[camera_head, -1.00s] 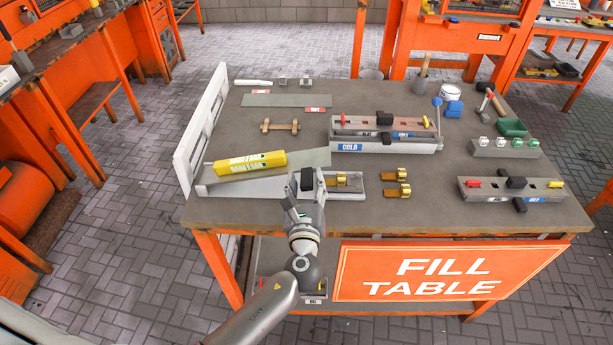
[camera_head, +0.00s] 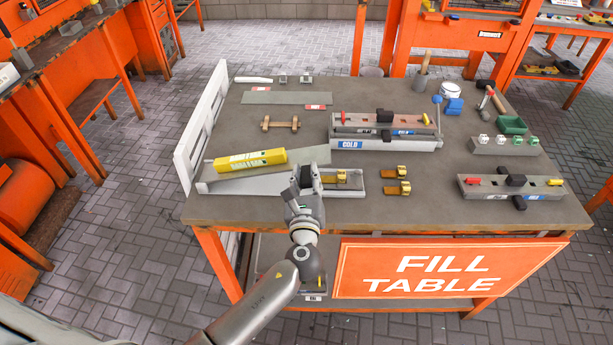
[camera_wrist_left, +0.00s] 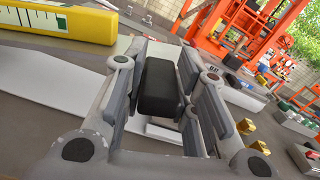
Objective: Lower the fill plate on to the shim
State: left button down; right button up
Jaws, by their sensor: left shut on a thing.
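My left gripper (camera_head: 308,182) is shut on a black block-shaped handle (camera_wrist_left: 158,88), which sits between its fingers in the left wrist view. I take this as the handle of the fill plate; the gripper hides most of what is under it. A thin grey plate (camera_head: 318,157) lies slanted just behind the gripper. A yellow level (camera_head: 250,159) rests along its left part, and also shows in the left wrist view (camera_wrist_left: 60,22). A pale grey base (camera_head: 240,186) runs underneath. I cannot tell the shim apart or see any contact with it. My right gripper is out of view.
Brass clips (camera_head: 397,180) lie just right of the gripper. The COLD box (camera_head: 390,146) stands behind them. A white rail (camera_head: 200,130) edges the table's left side. A small wooden piece (camera_head: 280,123) lies farther back. Bare tabletop (camera_head: 400,215) shows at the front.

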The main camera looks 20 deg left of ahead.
pick_arm(q)
jog(key=f+m+b, duration=0.1)
jog(key=f, duration=0.1)
jog(key=f+m+b, duration=0.1)
jog(key=f, duration=0.1)
jog(key=d+f+b, duration=0.1)
jog(key=f, duration=0.2)
jog(key=shift+w+m+b, duration=0.2)
jog(key=shift+m+b, duration=0.2)
jog(key=c, duration=1.2)
grip_release()
jog(key=shift+o, duration=0.2)
jog(key=shift+s, duration=0.15)
jog(key=v, duration=1.2)
